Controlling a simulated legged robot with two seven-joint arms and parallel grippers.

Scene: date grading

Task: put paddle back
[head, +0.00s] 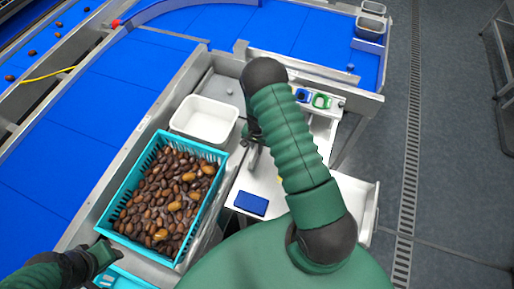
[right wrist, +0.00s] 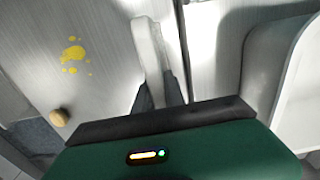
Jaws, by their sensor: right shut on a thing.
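My right gripper (right wrist: 160,92) is shut on a pale, narrow piece (right wrist: 148,45) in the right wrist view, which I take to be the paddle. It stands up between the two dark fingers, close to a brushed metal surface; I cannot tell whether they touch. In the head view my right gripper (head: 256,148) is partly hidden by my green forearm, above the metal worktop right of the white tub. The paddle's full shape is not clear there. My left gripper (head: 102,256) is at the near left corner of the teal crate, and its jaws are not clear.
The teal crate (head: 106,190) holds many brown dates. A white tub (head: 184,126) stands behind it. A blue block (head: 251,204) lies on the worktop. Green (head: 321,101) and blue items sit further back. A yellow stain (right wrist: 73,54) and a wooden knob (right wrist: 59,117) show in the wrist view.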

